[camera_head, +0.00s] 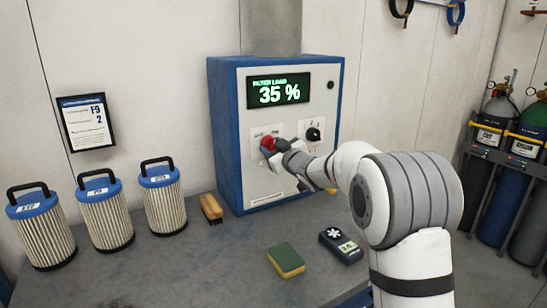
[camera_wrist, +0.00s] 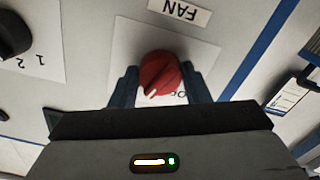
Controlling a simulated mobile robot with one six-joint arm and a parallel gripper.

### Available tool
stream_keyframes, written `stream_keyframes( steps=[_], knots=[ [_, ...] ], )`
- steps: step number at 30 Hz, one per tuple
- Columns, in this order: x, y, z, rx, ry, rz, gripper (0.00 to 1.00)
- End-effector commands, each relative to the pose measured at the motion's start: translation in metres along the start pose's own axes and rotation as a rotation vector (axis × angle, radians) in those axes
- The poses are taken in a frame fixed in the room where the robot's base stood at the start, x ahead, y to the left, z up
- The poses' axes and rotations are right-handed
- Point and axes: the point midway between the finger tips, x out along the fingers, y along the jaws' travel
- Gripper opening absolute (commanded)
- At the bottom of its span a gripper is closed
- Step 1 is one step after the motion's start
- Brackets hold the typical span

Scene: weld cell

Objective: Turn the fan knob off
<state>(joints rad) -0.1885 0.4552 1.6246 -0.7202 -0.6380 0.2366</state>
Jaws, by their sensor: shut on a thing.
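The red fan knob (camera_head: 267,143) is on the white front panel of the blue filter cabinet (camera_head: 226,140). In the wrist view the red knob (camera_wrist: 161,74) sits between the two fingers of my gripper (camera_wrist: 160,88), which is shut on it. A label reading FAN (camera_wrist: 179,11) is above the knob there; the lettering beside the knob is partly hidden. In the head view my gripper (camera_head: 272,150) reaches the panel from the right and covers part of the knob.
A black knob (camera_head: 313,134) is right of the red one. The display (camera_head: 278,90) reads FILTER LOAD 35 %.

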Motion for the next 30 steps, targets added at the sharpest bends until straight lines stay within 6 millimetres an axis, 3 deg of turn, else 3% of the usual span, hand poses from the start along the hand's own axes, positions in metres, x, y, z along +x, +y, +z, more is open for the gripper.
stream_keyframes(
  steps=[30],
  knots=[
    [-0.0003, 0.0028, -0.0003, -0.947, 0.001, 0.005, 0.20]
  ],
)
